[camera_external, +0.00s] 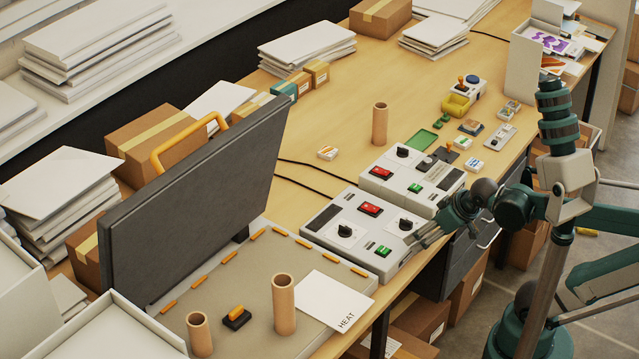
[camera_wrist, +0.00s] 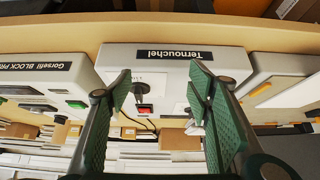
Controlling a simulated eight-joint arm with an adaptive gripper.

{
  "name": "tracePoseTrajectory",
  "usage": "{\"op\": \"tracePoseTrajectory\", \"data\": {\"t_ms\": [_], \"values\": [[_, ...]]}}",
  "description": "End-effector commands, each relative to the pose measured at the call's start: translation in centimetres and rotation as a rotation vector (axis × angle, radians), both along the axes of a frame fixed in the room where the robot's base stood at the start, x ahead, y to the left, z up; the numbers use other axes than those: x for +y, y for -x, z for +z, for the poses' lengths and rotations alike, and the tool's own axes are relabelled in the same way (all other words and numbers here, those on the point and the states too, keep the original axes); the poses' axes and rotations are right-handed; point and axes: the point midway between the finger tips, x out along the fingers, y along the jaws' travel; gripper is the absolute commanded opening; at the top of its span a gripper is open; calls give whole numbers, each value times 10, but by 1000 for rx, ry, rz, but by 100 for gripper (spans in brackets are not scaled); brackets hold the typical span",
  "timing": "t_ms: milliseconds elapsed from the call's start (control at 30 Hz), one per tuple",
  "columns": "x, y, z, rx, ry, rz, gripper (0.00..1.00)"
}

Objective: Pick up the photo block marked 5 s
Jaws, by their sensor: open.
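Several small photo blocks lie on the wooden table in the external view. One block with an orange mark (camera_external: 327,152) lies alone behind the control boxes. Another pale block (camera_external: 473,163) lies near the table's front edge. More blocks (camera_external: 471,127) lie farther right. Their markings are too small to read, so I cannot tell which says 5 s. My gripper (camera_external: 424,237) is over the front edge of the nearer control box (camera_external: 322,214). In the wrist view my gripper (camera_wrist: 162,90) is open and empty, its green pads apart in front of the box labelled Ternouchel (camera_wrist: 113,58).
A second control box (camera_external: 385,170) stands beside the nearer one. A large raised dark lid (camera_external: 190,200) and cardboard tubes (camera_external: 284,300) stand at left. A tall tube (camera_external: 380,122), green tray (camera_external: 422,142) and yellow bin (camera_external: 457,104) stand farther back.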

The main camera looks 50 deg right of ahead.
Motion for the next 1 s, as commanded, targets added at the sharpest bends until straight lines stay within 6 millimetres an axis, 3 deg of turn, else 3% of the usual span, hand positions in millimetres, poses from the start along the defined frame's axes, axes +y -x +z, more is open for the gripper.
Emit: {"op": "tracePoseTrajectory", "data": {"t_ms": [367, 1000], "values": [[-6, -26, 30, 30, -32, -61, 51], [-32, -124, 104, 133, -143, -286, 51]]}}
